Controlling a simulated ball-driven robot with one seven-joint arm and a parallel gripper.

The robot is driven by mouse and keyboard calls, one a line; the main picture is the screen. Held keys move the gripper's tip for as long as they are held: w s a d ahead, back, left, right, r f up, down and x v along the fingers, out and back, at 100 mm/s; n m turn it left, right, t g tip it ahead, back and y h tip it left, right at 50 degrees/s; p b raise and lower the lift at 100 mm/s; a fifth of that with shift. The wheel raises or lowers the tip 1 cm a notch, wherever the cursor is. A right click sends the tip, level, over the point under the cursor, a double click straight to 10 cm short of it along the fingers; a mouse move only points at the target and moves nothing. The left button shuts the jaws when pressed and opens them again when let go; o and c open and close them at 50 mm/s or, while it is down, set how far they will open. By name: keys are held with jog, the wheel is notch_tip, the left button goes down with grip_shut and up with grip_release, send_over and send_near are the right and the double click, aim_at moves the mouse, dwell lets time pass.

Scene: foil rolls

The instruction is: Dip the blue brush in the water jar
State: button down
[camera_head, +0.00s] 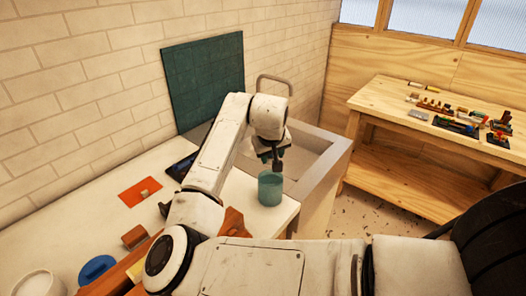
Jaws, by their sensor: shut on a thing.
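The water jar (270,190) is a blue-green, see-through cup. It stands upright near the right end of the white counter, beside the sink. My gripper (276,157) points down just above the jar's mouth. It is shut on a small dark, bluish thing, which I take to be the blue brush (277,167). Its lower end is at or just above the jar's rim; I cannot tell whether it is inside. The water level is too small to make out.
A grey sink (307,160) with a tap is right of the jar. An orange sheet (140,192), a blue round thing (97,268) and a white pot (38,284) lie left on the counter. A wooden bench (400,122) with small items stands at the back right.

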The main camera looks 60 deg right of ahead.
jog(key=shift+f, duration=1)
notch_tip(320, 180, down, 7)
jog(key=b, duration=0.5)
jog(key=shift+f, duration=0.2)
jog(key=shift+s+a+f, duration=0.1)
jog(key=shift+s+f, duration=0.05)
jog(key=shift+f, duration=0.1)
jog(key=shift+r, duration=0.15)
notch_tip(320, 180, up, 7)
jog(key=p, duration=0.5)
dwell(1.7)
